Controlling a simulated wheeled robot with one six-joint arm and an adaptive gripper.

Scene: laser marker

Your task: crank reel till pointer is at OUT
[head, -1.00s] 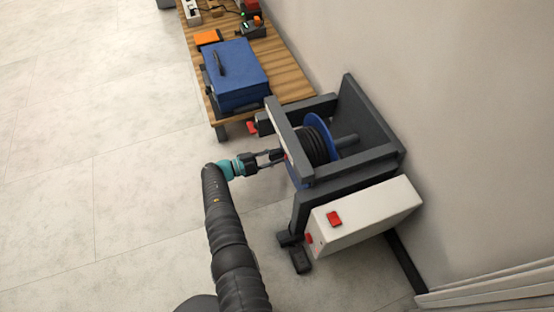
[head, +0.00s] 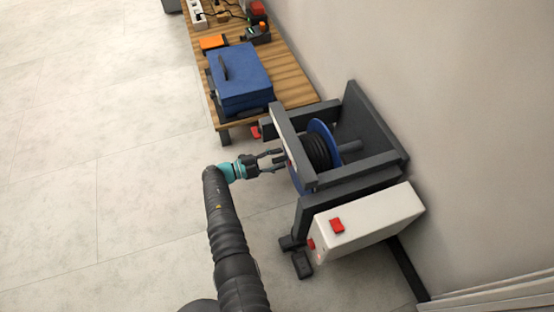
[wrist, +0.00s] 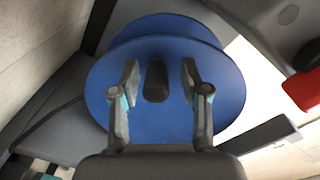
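The reel (head: 320,148) has blue flanges and black cable wound on it, and sits in a dark grey frame. In the wrist view its blue disc (wrist: 155,118) fills the middle. A dark, upright-looking crank handle (wrist: 156,80) stands out from the disc. My gripper (wrist: 158,78) is open, one finger on each side of the handle, with blue showing in both gaps. In the head view my gripper (head: 282,158) reaches the reel's left side. I cannot make out the pointer or any OUT mark.
The grey frame (head: 290,130) surrounds the reel, close to my gripper. A white box with a red button (head: 337,225) is at its front. A wooden bench (head: 290,85) with a blue case (head: 240,75) stands behind. The floor on the left is clear.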

